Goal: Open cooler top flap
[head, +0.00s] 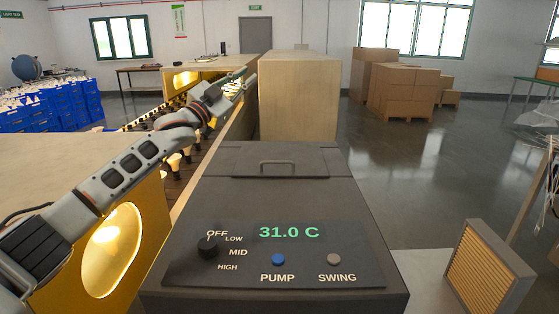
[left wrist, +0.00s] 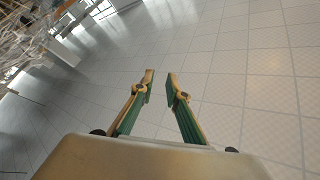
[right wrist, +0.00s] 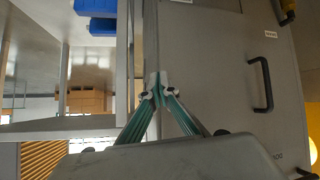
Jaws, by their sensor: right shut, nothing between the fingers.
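The dark grey cooler (head: 225,215) stands in the middle of the head view. Its top flap (head: 230,160) lies flat and closed at the far end, with a grey bar handle (head: 280,163). My left gripper (head: 248,82) is beyond and left of the flap, away from the handle. In the left wrist view its fingertips (left wrist: 160,78) are apart, with only floor beyond. My right gripper (right wrist: 156,80) is shut and empty, outside the head view. A grey face with a dark handle (right wrist: 264,84) is right of its fingers; I cannot tell whether this is the flap.
The front panel has a knob (head: 208,247), a blue PUMP button (head: 278,259) and a 31.0 C display (head: 289,232). A pale wooden box (head: 298,95) stands behind the cooler. A slatted pad (head: 482,270) is at the right front. Open floor (head: 410,170) lies to the right.

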